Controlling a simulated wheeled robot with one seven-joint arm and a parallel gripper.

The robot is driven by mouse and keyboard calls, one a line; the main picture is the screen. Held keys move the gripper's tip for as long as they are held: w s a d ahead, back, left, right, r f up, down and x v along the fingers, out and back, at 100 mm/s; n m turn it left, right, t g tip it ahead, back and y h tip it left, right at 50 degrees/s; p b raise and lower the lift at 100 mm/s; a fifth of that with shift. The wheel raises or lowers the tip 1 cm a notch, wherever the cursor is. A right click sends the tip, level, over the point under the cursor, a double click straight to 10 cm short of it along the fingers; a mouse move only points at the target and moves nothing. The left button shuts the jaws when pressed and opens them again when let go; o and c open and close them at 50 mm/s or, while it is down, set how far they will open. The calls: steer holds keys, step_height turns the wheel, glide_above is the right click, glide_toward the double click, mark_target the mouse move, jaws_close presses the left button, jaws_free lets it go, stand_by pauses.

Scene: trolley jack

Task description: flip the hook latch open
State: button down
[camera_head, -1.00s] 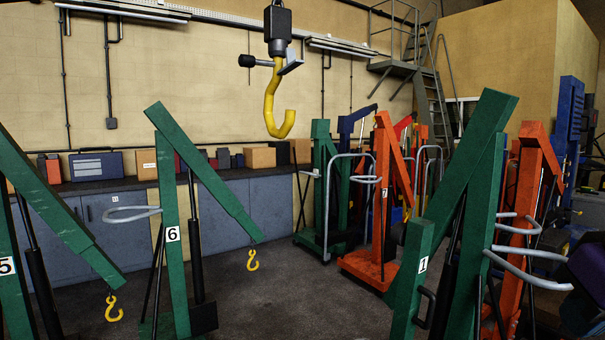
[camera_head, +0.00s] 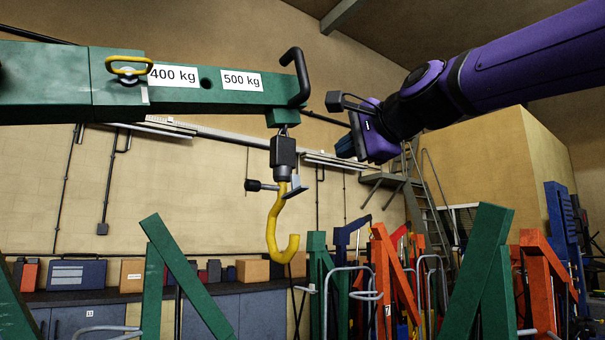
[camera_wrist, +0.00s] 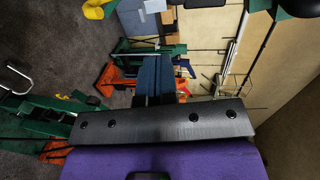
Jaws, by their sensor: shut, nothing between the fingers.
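The yellow hook (camera_head: 277,224) hangs from a black block (camera_head: 284,157) under the end of a green boom (camera_head: 200,92). Its grey latch plate (camera_head: 298,186) sticks out to the right across the top of the hook's opening. A black knob (camera_head: 262,186) sits on the left side. My gripper (camera_head: 341,146) is right of the black block and above the latch, apart from both in the picture. Its blue fingers (camera_wrist: 155,78) are together and empty in the wrist view. Part of the yellow hook (camera_wrist: 97,8) shows at that view's upper left edge. I cannot make out the latch there.
A black bent handle (camera_head: 300,75) rises at the boom's end, left of my gripper. Green and orange cranes (camera_head: 395,280) stand below and behind. A metal stair (camera_head: 420,185) and a tan wall block (camera_head: 515,180) are at the back right. Space around the hook's opening looks clear.

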mark_target(297, 177)
steer(key=x, duration=1.4)
steer(key=shift+w+a+r, duration=0.1)
steer(key=shift+r, duration=0.15)
steer(key=shift+w+a+r, duration=0.4)
steer(key=shift+w+r, duration=0.2)
steer(key=shift+r, duration=0.2)
steer(key=shift+s+d+r, duration=0.3)
steer(key=shift+s, duration=0.05)
steer(key=r+v, duration=0.3)
steer(key=v, duration=0.9)
steer(key=shift+s, duration=0.1)
